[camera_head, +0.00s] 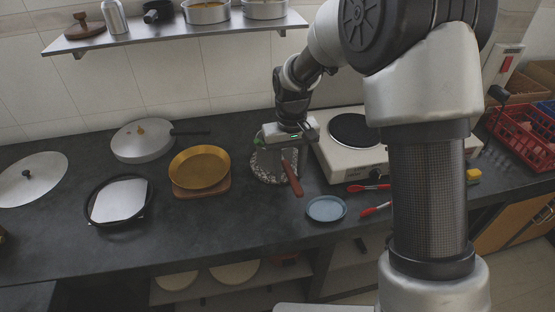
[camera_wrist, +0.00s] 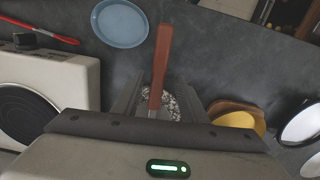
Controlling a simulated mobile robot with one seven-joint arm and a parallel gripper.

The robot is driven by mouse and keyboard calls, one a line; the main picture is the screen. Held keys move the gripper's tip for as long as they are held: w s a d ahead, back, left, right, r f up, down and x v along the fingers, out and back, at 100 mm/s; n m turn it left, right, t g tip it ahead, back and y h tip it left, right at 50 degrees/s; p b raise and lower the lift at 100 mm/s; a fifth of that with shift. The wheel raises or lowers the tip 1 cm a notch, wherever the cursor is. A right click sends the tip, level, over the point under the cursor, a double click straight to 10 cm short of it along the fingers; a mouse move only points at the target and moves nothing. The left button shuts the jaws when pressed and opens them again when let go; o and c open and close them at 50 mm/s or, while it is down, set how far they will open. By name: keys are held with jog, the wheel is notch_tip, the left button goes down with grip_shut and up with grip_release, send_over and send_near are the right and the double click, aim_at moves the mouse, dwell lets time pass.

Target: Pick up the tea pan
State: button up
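The tea pan's red-brown handle (camera_head: 292,179) points toward the front of the counter. In the wrist view the same handle (camera_wrist: 162,55) runs up between the two fingers of my gripper (camera_wrist: 160,98). The fingers are apart, with gaps on both sides of the handle. In the head view my gripper (camera_head: 284,155) is over the tea pan, pointing down. The pan's body is mostly hidden by my gripper. A speckled round mat (camera_head: 258,173) shows around it.
A white cooker (camera_head: 338,165) stands close on the right. A blue plate (camera_head: 326,208) and red-handled tools (camera_head: 370,187) lie in front. A brass pan (camera_head: 200,167) on a wooden board is to the left. A shelf (camera_head: 180,36) hangs behind. A red crate (camera_head: 525,135) is far right.

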jog(key=f, duration=0.5)
jog(key=shift+d+f+b, duration=0.2)
jog(key=shift+f+b, duration=0.1)
grip_shut()
jog(key=shift+r, duration=0.1)
